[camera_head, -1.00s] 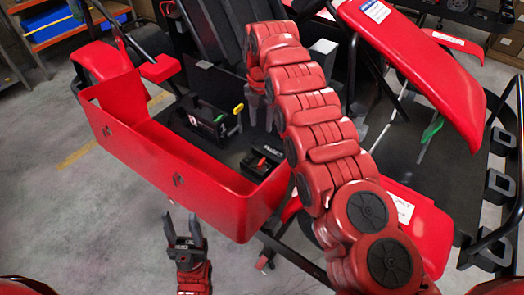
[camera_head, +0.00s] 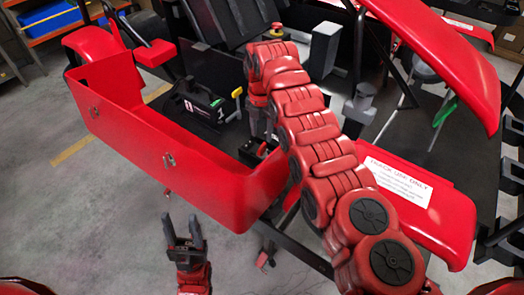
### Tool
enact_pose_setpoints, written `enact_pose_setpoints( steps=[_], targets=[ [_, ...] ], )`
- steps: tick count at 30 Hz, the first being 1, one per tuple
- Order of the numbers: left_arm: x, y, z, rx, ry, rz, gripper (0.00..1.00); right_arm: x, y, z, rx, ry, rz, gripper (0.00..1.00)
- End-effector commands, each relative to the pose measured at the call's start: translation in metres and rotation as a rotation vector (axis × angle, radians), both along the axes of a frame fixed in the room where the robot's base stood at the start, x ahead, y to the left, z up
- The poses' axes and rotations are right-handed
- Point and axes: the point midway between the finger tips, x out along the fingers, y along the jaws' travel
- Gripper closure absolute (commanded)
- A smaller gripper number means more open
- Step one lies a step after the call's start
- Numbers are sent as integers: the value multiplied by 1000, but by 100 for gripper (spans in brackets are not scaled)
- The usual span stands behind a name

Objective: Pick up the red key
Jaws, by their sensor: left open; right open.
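I cannot clearly make out a red key. A small black box (camera_head: 250,156) with red on it sits on the kart's black floor, partly hidden behind the red side panel; the key may be on it, but the part is too small to tell. My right gripper (camera_head: 262,132) points down just above this box, with open fingers and nothing visible between them. My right arm hides part of the area. My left gripper (camera_head: 184,229) is open and empty, pointing up in front of the red side panel (camera_head: 150,150), over the concrete floor.
A black battery-like case (camera_head: 198,104) with a yellow-tipped handle stands behind the small box. A grey post (camera_head: 324,50) and a red knob (camera_head: 276,28) stand near the seat (camera_head: 235,20). A red panel (camera_head: 425,205) with a white label lies at right. The floor at left is clear.

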Motion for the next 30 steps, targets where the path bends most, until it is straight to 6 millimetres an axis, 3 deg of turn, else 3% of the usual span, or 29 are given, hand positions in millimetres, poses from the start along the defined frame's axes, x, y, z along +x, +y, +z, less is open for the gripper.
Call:
enact_pose_setpoints(
  steps=[5, 10, 15, 22, 23, 30],
  targets=[
    [0, 0, 7, 0, 0, 0, 50, 0, 0, -6, 0, 1, 1, 51],
    [0, 0, 27, 0, 0, 0, 50, -3, -2, -28, -3, 9, 0, 51],
    [0, 0, 25, 0, 0, 0, 50, -2, -2, -50, -3, 6, 2, 51],
    [0, 0, 24, 0, 0, 0, 50, -1, -1, -53, -1, 0, 1, 51],
    [0, 0, 24, 0, 0, 0, 50, -1, -1, -53, -1, 0, 1, 53],
    [0, 0, 24, 0, 0, 0, 50, -1, -2, -53, -1, 0, 1, 96]
  ],
)
